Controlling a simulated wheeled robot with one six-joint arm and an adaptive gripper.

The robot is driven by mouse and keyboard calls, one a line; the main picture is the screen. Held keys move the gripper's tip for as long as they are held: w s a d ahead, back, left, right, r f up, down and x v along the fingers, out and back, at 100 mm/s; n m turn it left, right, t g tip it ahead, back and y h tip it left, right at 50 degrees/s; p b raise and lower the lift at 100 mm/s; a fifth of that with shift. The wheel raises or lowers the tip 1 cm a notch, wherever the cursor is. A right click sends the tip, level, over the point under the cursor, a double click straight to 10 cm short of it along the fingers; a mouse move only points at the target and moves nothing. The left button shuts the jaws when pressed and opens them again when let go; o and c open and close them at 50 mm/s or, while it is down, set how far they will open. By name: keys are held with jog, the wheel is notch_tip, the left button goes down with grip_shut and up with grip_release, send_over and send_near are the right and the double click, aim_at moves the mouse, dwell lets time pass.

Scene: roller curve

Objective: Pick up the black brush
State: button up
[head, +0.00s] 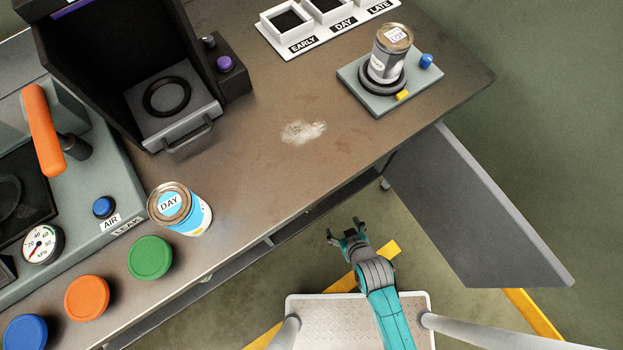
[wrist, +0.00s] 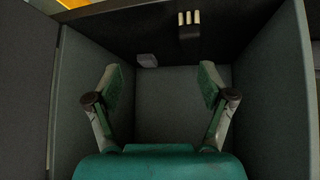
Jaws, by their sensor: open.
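I cannot pick out a black brush for certain in either view. In the wrist view, a small dark piece with pale upright strips (wrist: 189,22) is at the top; it is too dark to tell what it is. My gripper (head: 344,228) is open and empty, beside the table's front edge and lower than its top. In the wrist view my gripper (wrist: 160,82) has its two green-padded fingers wide apart, facing a dark box-like recess (wrist: 180,110).
The table (head: 250,170) has a pale powder patch (head: 303,132), a DAY can (head: 180,210), a grey can (head: 390,55) on a small stand and a black-walled station (head: 120,60). A grey panel (head: 475,210) hangs right of my gripper. Coloured lids (head: 150,258) line the left front.

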jog(key=w+a+f+n+g, duration=0.1)
jog(key=w+a, duration=0.2)
jog(key=w+a+f+n+g, duration=0.1)
jog(key=w+a, duration=0.3)
jog(key=w+a+f+g, duration=0.1)
jog(key=w+a, duration=0.2)
jog(key=shift+w+a+f+n+g, duration=0.15)
jog(key=shift+w+f+n+g, duration=0.2)
jog(key=shift+w+n+g, duration=0.05)
jog(key=shift+w+a, duration=0.45)
jog(key=shift+a, duration=0.05)
jog(key=x, duration=0.5)
jog(key=shift+f, duration=0.2)
jog(key=shift+d+x, duration=0.1)
jog(key=shift+x, duration=1.2)
jog(key=shift+d+x, duration=0.15)
jog(key=shift+x, duration=1.15)
jog(key=shift+f, duration=0.15)
jog(key=shift+f, duration=0.2)
jog(key=c, duration=1.3)
